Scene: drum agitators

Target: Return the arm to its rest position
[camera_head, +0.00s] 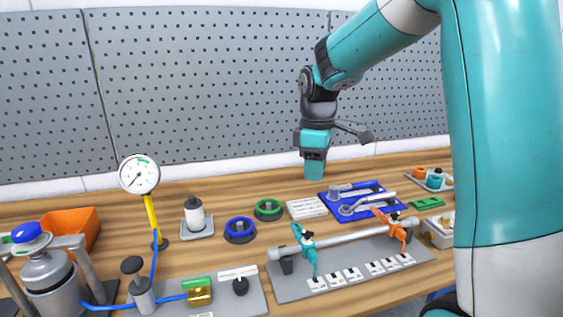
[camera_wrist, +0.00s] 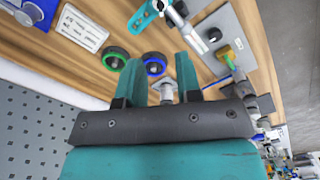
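My gripper (camera_head: 314,166) hangs above the back of the wooden bench, in front of the grey pegboard, with its teal fingers pointing down. In the wrist view my gripper (camera_wrist: 158,62) has its two teal fingers apart, and nothing is visibly held between them. A white cylinder (camera_wrist: 167,92) shows in the gap, apparently standing on the bench beyond. My teal arm comes in from the upper right and is bent at the wrist.
Below are a green ring (camera_head: 267,209), a blue ring (camera_head: 239,230), a white printed block (camera_head: 307,208) and a blue tray (camera_head: 345,190) with tools. A gauge (camera_head: 139,174) on a yellow stem stands left. The pegboard (camera_head: 200,90) is behind.

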